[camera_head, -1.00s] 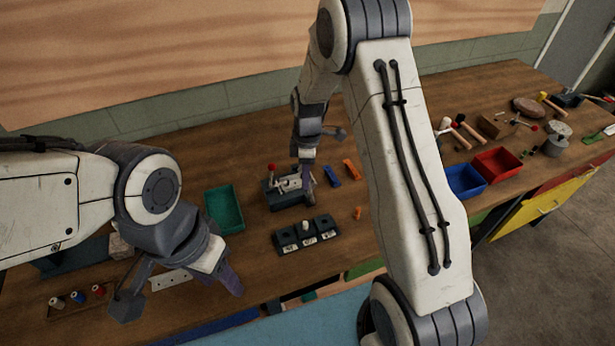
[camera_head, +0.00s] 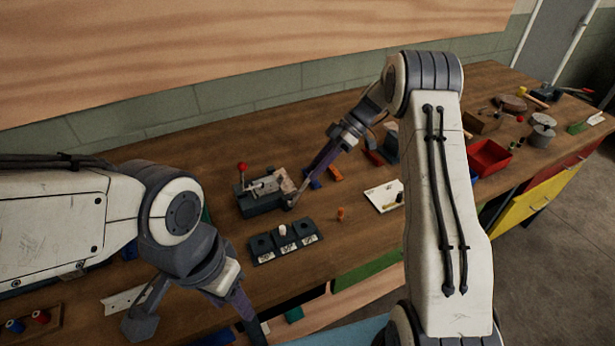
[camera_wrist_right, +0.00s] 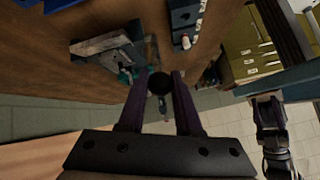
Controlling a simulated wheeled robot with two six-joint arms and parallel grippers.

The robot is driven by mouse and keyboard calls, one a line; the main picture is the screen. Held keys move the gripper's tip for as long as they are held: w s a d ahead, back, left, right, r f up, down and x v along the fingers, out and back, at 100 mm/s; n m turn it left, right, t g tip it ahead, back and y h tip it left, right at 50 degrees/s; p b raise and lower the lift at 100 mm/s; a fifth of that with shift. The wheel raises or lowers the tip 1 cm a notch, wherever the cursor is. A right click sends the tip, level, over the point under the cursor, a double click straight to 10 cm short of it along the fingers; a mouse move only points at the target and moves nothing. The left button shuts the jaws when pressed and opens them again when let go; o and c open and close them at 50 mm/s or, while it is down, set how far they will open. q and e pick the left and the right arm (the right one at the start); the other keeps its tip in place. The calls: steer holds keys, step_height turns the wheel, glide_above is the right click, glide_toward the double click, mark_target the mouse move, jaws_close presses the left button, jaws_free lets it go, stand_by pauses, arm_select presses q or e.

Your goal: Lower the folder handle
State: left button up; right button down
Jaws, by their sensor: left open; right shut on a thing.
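The folder (camera_head: 262,203) is a small dark grey bench device with metal parts on top and a red ball knob (camera_head: 242,167) at its left. A pale lever, apparently the folder handle (camera_head: 299,193), rises at its right side beside my right gripper (camera_head: 318,166). In the right wrist view, a dark round knob (camera_wrist_right: 160,83) sits between the fingers of my right gripper (camera_wrist_right: 158,90), which is shut on it; the lever behind is mostly hidden. My left gripper (camera_head: 240,310) is open and empty, low at the bench's front edge, apart from the folder.
A dark block with several sockets (camera_head: 285,243) stands just in front of the folder. Orange (camera_head: 335,173) and blue pieces lie to its right, near a white plate (camera_head: 384,196). A red bin (camera_head: 489,158) and tools stand farther right.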

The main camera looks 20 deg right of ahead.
steer(key=shift+w+d+f, duration=0.1)
steer(key=shift+d+f, duration=0.2)
steer(key=shift+f, duration=0.05)
steer(key=shift+d+f+b, duration=0.35)
steer(key=shift+d+b, duration=0.15)
steer(key=shift+b, duration=0.25)
steer(key=c, duration=0.6)
jaws_free()
steer(key=b+v, duration=0.1)
steer(key=v, duration=0.9)
steer(key=shift+d+r+b, duration=0.15)
steer(key=shift+d+b, duration=0.05)
steer(key=shift+b, duration=0.1)
